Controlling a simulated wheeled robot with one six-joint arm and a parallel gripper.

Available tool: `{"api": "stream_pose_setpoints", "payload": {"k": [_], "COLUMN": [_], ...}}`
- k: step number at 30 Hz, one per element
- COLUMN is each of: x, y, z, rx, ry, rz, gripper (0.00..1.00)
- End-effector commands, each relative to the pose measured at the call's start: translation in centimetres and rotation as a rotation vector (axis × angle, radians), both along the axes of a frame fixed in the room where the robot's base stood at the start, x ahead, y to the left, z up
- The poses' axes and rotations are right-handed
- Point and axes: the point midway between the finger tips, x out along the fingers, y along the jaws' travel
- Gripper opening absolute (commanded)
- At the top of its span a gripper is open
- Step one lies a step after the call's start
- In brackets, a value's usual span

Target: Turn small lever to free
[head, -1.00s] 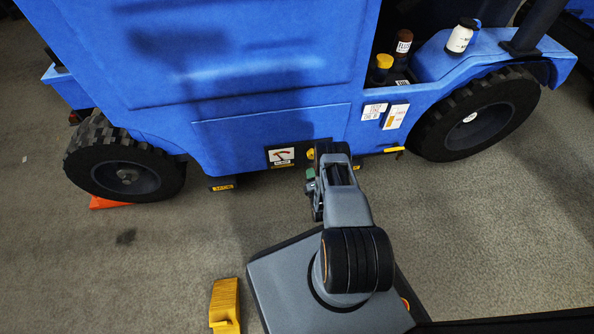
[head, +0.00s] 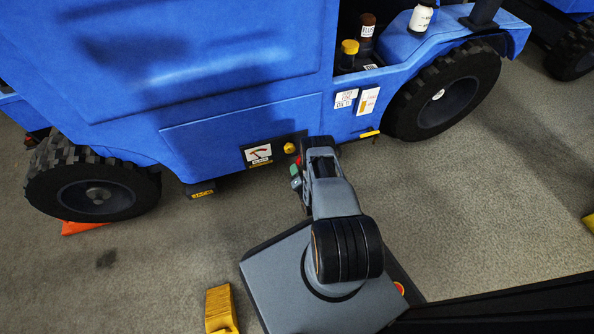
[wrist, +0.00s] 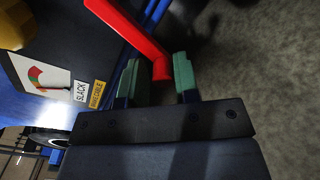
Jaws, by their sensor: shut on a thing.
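A red lever (wrist: 130,33) runs down from the top of the wrist view, beside the dark gauge panel (wrist: 95,45). My gripper (wrist: 160,76) is shut on the lever's lower end, which sits between its two green fingertips. In the head view my gripper (head: 297,172) is low against the blue vehicle's side (head: 240,130), just right of the gauge panel and below the yellow knob (head: 290,148). Only a small red patch of the lever (head: 298,160) shows there; my arm hides the rest.
A thin yellow handle (head: 369,133) sticks out below two labels, right of my arm. Wheels (head: 95,192) (head: 440,95) stand on both sides, the left one with an orange chock (head: 82,227). A yellow block (head: 219,308) lies on the floor.

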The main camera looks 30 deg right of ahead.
Motion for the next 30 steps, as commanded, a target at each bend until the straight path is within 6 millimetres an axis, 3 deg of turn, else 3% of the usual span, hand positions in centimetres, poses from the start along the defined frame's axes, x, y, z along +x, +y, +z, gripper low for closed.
{"api": "stream_pose_setpoints", "payload": {"k": [6,7,12,30], "x": [-0.01,0.00,0.07,-0.38], "y": [-0.62,-0.62,-0.47,0.36], "z": [0.25,0.27,0.27,0.21], "rx": [-0.001,-0.001,-0.002,-0.001], "ry": [-0.009,-0.009,-0.009,-0.003], "rz": [-0.020,-0.020,-0.016,-0.001], "gripper": [0.00,0.30,0.44,0.44]}}
